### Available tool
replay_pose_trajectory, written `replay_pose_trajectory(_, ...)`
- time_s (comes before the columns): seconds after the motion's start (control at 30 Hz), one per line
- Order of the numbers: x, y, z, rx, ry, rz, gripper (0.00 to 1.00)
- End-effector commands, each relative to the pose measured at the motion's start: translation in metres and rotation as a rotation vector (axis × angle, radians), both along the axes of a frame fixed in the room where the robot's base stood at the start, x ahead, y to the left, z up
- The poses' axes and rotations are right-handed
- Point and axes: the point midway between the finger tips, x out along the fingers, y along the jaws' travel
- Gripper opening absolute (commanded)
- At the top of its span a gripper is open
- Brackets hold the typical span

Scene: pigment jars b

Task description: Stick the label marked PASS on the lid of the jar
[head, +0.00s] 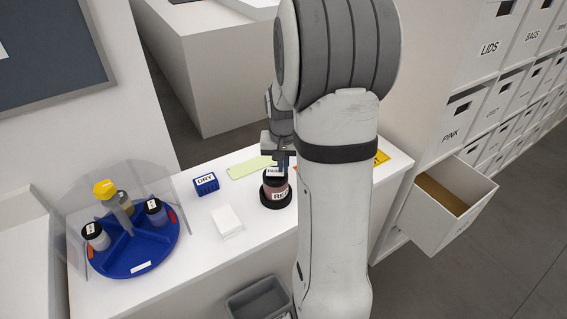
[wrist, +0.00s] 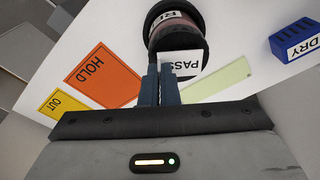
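The jar (head: 275,187) has a dark lid, reddish contents and a label starting "RE". It stands upright on a round black base on the white counter, and shows at the top of the wrist view (wrist: 174,27). The white PASS label (wrist: 181,62) is at my fingertips, over the dark lid; it also shows in the head view (head: 275,171). My gripper (wrist: 161,72) has its fingers close together, shut on the label's edge. In the head view my gripper (head: 279,153) is just above the jar. I cannot tell whether the label touches the lid.
An orange HOLD card (wrist: 104,76), yellow OUT card (wrist: 56,103) and pale green strip (wrist: 222,80) lie near the jar. A blue DRY block (head: 206,184), white block (head: 227,221) and blue carousel (head: 140,252) with jars stand left. An open drawer (head: 444,203) juts out right.

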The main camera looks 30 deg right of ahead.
Motion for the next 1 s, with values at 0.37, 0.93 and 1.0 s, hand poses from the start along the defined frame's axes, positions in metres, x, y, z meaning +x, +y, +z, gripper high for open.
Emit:
replay_pose_trajectory(0.37,-0.0003,-0.0005,-0.0065,0.000,0.000,-0.002,0.00)
replay_pose_trajectory(0.93,-0.0004,-0.0004,-0.0091,0.001,0.001,-0.001,0.14)
replay_pose_trajectory(1.0,-0.0004,-0.0004,-0.0090,0.001,0.001,-0.001,0.20)
